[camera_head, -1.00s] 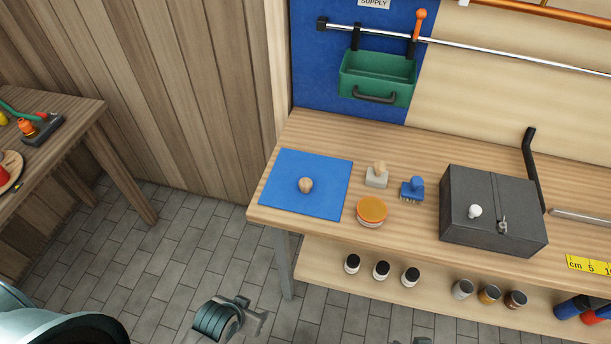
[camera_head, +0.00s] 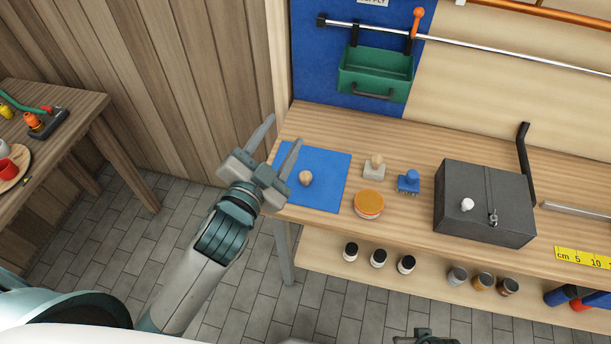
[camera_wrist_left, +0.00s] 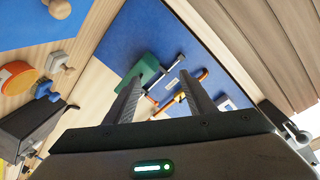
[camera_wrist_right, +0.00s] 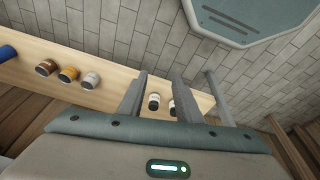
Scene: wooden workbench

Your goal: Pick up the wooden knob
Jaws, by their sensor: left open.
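The wooden knob (camera_head: 306,177) is a small rounded light-wood piece standing on the blue mat (camera_head: 325,190) at the left end of the workbench. It also shows at the top left of the left wrist view (camera_wrist_left: 60,8). My left gripper (camera_head: 283,135) is open and empty, left of the knob and apart from it, over the mat's left edge. Its fingers (camera_wrist_left: 158,98) point toward the back wall. My right gripper (camera_wrist_right: 158,92) shows open fingers in the right wrist view, with nothing held, facing the lower shelf. In the head view only part of the right arm shows at the bottom edge.
Right of the mat stand a stamp-like block with a wooden knob (camera_head: 375,167), an orange-lidded tin (camera_head: 368,204), a blue brush (camera_head: 408,181) and a dark metal box (camera_head: 484,203). A green bin (camera_head: 376,72) hangs above the bench. Several jars stand on the lower shelf.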

